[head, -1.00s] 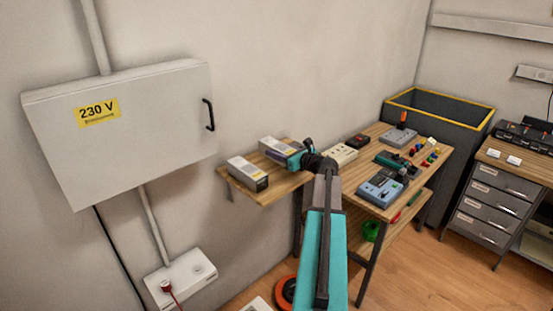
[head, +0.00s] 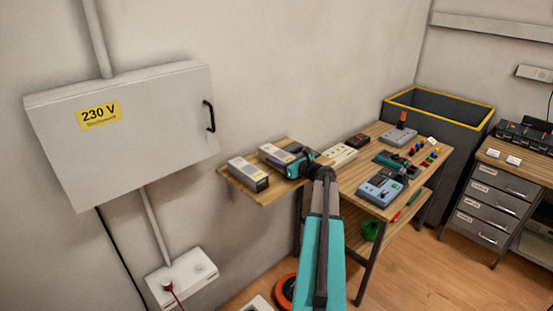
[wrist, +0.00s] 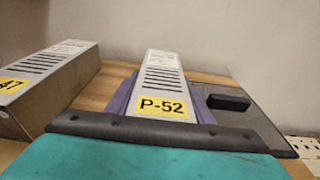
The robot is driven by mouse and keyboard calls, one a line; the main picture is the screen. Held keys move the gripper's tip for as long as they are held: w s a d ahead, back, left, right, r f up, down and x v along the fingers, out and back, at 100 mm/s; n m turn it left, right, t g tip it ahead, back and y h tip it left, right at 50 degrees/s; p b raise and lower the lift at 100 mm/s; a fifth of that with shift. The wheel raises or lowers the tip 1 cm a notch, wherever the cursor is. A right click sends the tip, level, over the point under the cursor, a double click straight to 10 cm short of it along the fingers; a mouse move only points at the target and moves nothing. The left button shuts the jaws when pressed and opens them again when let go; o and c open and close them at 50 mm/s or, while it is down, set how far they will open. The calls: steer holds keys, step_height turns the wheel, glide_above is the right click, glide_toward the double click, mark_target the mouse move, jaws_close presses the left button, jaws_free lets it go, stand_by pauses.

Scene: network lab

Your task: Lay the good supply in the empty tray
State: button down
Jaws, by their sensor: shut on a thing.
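A grey slotted power supply with a yellow P-52 label (wrist: 165,82) lies between purple parts just ahead of my gripper in the wrist view. It also shows in the head view (head: 276,152), low at the wooden shelf. My gripper (head: 297,166) is shut on it. I cannot tell whether it touches the surface below. A second grey supply (head: 248,172), its label ending in 47 in the wrist view (wrist: 47,84), stands to the left, apart from it. No empty tray can be made out clearly; a dark grey flat surface (wrist: 250,122) shows beside the P-52 supply.
A black block (wrist: 228,102) sits on that dark surface. The wooden shelf (head: 268,199) adjoins a bench (head: 350,203) with meters and small parts. A white 230 V cabinet (head: 130,140) hangs at the left. A dark bin with a yellow rim (head: 440,122) stands behind the bench.

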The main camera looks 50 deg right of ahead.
stand_by(0.4)
steer(key=c, duration=0.9)
jaws_free()
steer(key=shift+f, duration=0.1)
steer(key=shift+s, duration=0.1)
steer(key=s+b, duration=0.1)
steer(key=s, duration=0.3)
steer(key=s+r+b, duration=0.1)
steer(key=s, duration=0.2)
steer(key=s+a+r+b, duration=0.1)
steer(key=s, duration=0.3)
steer(key=shift+s, duration=0.35)
steer(key=shift+o, duration=0.5)
